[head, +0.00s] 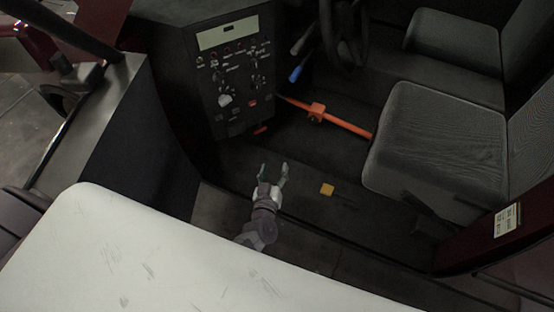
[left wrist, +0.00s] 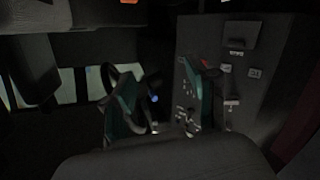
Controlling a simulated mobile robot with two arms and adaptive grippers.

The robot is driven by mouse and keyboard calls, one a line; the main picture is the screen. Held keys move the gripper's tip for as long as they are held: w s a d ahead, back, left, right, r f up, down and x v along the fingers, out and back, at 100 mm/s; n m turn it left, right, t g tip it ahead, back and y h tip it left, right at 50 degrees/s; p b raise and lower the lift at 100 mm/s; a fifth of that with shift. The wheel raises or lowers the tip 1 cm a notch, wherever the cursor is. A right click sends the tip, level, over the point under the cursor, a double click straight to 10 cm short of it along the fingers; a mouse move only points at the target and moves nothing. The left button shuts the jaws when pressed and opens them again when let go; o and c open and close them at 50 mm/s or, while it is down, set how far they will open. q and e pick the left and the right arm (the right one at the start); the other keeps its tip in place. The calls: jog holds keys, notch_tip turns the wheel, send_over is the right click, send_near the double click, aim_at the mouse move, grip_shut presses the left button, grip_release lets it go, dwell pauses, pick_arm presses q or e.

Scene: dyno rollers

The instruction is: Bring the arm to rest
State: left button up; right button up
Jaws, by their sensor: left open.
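My left gripper (head: 273,172) is in the lower middle of the head view, over the dark cab floor. Its two fingers are spread apart with nothing between them. The left wrist view shows its two green-edged fingers (left wrist: 160,108) apart, with the control panel (left wrist: 235,90) behind them on the right. In the head view the control panel (head: 236,90) stands beyond and to the left of the gripper, apart from it. My right gripper is not in the frames.
A grey seat (head: 440,145) is at the right and a steering wheel (head: 345,35) at the top. An orange bar (head: 345,124) lies beyond the gripper. A pale surface (head: 150,260) fills the lower left.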

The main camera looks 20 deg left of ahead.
pick_arm(q)
jog(key=shift+f, duration=0.1)
jog(key=s+d+f+m+g+h, duration=0.1)
jog(key=s+f+m+g+h, duration=0.45)
jog(key=s+f, duration=1.5)
jog(key=s+a+f+g, duration=0.2)
jog(key=s+f+g, duration=0.1)
jog(key=s, duration=0.4)
jog(key=s+a+f+m+g+y, duration=0.1)
jog(key=s+a+f+g, duration=0.1)
jog(key=s, duration=0.5)
jog(key=s+a+f+m+g+y, duration=0.1)
jog(key=s+a+f+g, duration=0.1)
jog(key=s+f+g, duration=0.2)
jog(key=s, duration=0.3)
jog(key=shift+a, duration=0.25)
jog(key=shift+s+m+g+y, duration=0.1)
jog(key=shift+m+g+y, duration=0.15)
